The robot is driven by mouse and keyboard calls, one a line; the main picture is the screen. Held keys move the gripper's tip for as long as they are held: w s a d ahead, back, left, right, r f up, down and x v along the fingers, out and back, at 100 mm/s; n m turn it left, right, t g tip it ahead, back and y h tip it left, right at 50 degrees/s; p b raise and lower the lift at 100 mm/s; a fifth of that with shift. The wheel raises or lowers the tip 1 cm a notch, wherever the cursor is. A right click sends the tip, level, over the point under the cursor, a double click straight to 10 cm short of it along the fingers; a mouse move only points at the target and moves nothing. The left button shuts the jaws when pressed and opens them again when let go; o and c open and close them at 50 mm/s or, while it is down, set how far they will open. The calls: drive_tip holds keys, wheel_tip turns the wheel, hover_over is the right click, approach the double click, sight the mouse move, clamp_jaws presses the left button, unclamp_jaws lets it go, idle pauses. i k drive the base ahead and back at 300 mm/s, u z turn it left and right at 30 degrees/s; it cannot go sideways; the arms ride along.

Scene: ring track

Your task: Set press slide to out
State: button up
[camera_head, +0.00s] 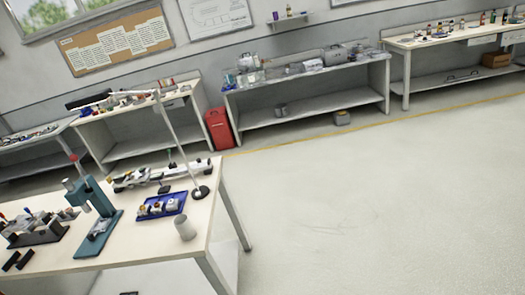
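A teal press (84,197) stands on the near white workbench (147,255) at the lower left. Its flat base (92,246) reaches towards the front of the bench. A small grey metal piece (100,228), possibly the slide, sits on that base under the press head. It is too small to tell whether the slide is in or out. My gripper does not show in this view.
More benches and a red bin (220,128) line the wall. The floor (370,205) on the right is clear.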

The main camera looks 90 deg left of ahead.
sight(101, 226)
drive_tip(key=i, duration=0.1)
drive_tip(key=u, duration=3.1)
drive_tip(key=k, duration=0.9)
drive_tip(key=u, duration=0.2)
drive_tip(key=i, duration=0.9)
drive_tip(key=z, duration=0.1)
